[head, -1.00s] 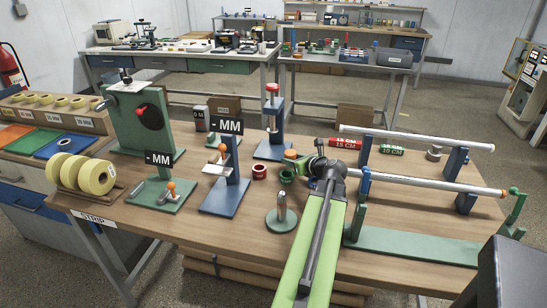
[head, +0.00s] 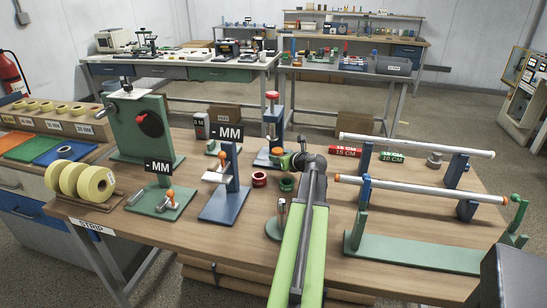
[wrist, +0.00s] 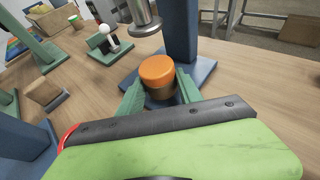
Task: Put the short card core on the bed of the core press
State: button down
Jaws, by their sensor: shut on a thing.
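The short card core (wrist: 157,80), with an orange top and a brown lower part, is between the green fingers of my gripper (wrist: 160,92) in the wrist view. My gripper is shut on it. The core shows as an orange spot (head: 276,151) in the head view, in front of the core press's column. The core press (head: 271,118) is blue with a red knob. In the wrist view its blue bed (wrist: 128,80) lies around and below the core, and its metal ram (wrist: 143,18) is just beyond. I cannot tell whether the core touches the bed.
A red ring (head: 259,179) and a green ring (head: 287,184) stand near my arm. A blue stand (head: 225,195) is to the left. A long roller stand (head: 420,248) is at right.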

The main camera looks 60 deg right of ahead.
jog(key=w, duration=0.1)
jog(key=w+d, duration=0.1)
jog(key=w, duration=0.1)
jog(key=shift+w+d, duration=0.2)
jog(key=shift+d, duration=0.2)
jog(key=shift+f+b, duration=0.55)
jog(key=shift+f, duration=0.05)
jog(key=shift+f, duration=0.15)
jog(key=c, duration=0.8)
grip_release()
